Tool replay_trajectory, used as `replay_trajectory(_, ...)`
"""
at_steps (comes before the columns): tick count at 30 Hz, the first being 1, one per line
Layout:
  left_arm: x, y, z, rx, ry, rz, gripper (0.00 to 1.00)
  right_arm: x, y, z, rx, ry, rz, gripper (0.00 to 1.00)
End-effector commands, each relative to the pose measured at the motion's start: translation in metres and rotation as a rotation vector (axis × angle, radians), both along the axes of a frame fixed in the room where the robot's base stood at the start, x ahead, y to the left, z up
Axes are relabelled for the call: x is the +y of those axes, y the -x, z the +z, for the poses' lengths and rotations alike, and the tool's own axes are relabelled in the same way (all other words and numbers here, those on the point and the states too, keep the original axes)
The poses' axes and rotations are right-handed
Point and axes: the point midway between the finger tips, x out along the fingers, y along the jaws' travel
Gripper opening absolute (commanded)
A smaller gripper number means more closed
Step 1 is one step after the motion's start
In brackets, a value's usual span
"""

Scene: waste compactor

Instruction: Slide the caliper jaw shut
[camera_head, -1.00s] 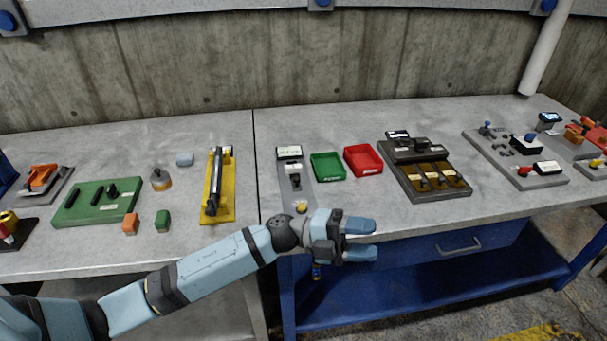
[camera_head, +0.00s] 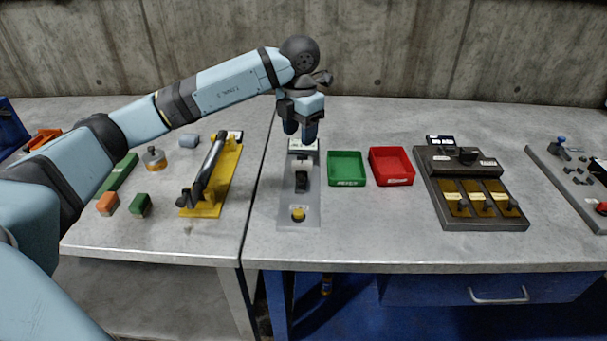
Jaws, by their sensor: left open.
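A grey plate (camera_head: 287,212) lies on the bench, with a labelled block (camera_head: 303,145) at its far end, a dark slider-like piece (camera_head: 301,180) in the middle and a yellow knob (camera_head: 298,214) at the near end. It looks like the caliper fixture, but I cannot make out its jaw or its gap. My left gripper (camera_head: 300,129) points down over the far end of this plate, just above the labelled block. Its fingers are apart with nothing seen between them. Whether they touch the block I cannot tell. My right gripper is not in view.
A green tray (camera_head: 347,182) and a red tray (camera_head: 392,181) stand just right of the plate. A yellow fixture with a long bar (camera_head: 223,170) stands left. A dark block with yellow slots (camera_head: 468,221) is further right. The bench front is clear.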

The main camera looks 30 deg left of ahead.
Motion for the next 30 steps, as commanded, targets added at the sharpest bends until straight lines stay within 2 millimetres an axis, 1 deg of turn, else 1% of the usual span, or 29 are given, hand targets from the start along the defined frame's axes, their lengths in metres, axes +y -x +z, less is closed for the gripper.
replay_trajectory(1, 0.000, 0.001, -0.011, 0.003, 0.000, 0.000, 0.50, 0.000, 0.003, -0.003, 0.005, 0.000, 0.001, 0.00)
replay_trajectory(3, 0.000, 0.001, -0.025, 0.004, 0.000, -0.001, 0.50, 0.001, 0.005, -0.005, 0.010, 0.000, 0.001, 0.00)
replay_trajectory(9, 0.000, 0.001, -0.069, 0.005, 0.003, -0.001, 0.50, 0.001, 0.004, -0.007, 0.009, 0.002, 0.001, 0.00)
replay_trajectory(12, -0.001, 0.001, -0.089, 0.004, 0.003, -0.001, 0.50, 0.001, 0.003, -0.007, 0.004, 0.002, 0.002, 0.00)
replay_trajectory(15, -0.001, 0.001, -0.104, 0.003, 0.003, -0.002, 0.50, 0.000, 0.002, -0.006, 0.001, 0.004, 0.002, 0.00)
replay_trajectory(18, -0.001, 0.000, -0.115, 0.002, 0.004, -0.002, 0.50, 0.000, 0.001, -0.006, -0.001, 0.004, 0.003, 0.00)
replay_trajectory(21, -0.001, 0.000, -0.121, 0.001, 0.004, -0.002, 0.50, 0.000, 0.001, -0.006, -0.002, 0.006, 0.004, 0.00)
replay_trajectory(30, -0.001, 0.000, -0.124, 0.000, 0.004, -0.003, 0.50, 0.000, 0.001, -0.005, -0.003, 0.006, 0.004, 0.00)
